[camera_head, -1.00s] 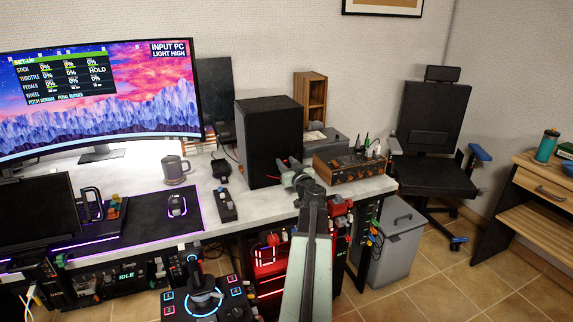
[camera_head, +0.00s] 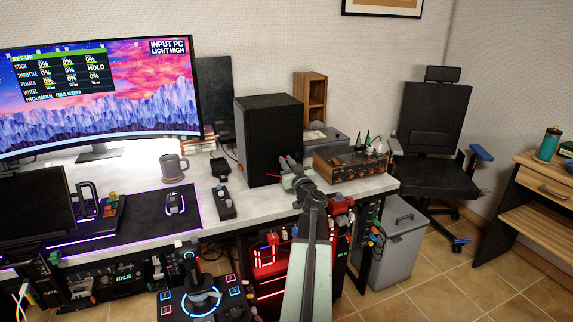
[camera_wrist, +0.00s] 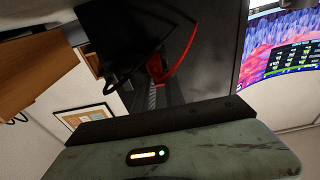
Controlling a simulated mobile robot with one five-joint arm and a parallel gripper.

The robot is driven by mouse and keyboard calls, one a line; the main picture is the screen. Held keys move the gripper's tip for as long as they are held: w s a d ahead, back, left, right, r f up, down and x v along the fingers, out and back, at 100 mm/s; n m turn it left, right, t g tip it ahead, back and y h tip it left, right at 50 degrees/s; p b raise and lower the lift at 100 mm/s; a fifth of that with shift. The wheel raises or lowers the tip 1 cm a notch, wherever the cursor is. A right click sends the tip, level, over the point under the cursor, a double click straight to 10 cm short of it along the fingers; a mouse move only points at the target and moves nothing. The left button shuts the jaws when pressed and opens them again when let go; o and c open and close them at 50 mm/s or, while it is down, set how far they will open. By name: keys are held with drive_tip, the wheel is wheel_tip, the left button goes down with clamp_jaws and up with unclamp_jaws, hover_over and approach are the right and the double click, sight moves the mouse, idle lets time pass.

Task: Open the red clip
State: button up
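A small red thing (camera_head: 340,206) sits at the desk's front right edge, just right of my arm; it may be the red clip, but it is too small to tell its shape or whether it is shut. My gripper (camera_head: 289,164) is over the desk, in front of the black speaker and left of the brown box, apart from the red thing. Its fingers are too small there to tell open or shut. In the wrist view a red part (camera_wrist: 155,69) with a thin curved red strand shows by dark shapes; I cannot tell what it is.
A black speaker (camera_head: 268,138) and a brown box with knobs (camera_head: 350,163) stand close around my gripper. A mug (camera_head: 174,168) and a mouse (camera_head: 175,203) are to the left. A grey bin (camera_head: 396,250) stands right of the desk, with open floor beyond.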

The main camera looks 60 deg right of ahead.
drive_tip(key=o, duration=0.4)
drive_tip(key=shift+c, duration=0.2)
drive_tip(key=shift+s+a, duration=0.1)
drive_tip(key=v, duration=0.7)
drive_tip(key=shift+s+a+b, duration=0.15)
drive_tip(key=shift+s+b, duration=0.05)
drive_tip(key=shift+b, duration=0.25)
drive_tip(key=shift+f, duration=0.1)
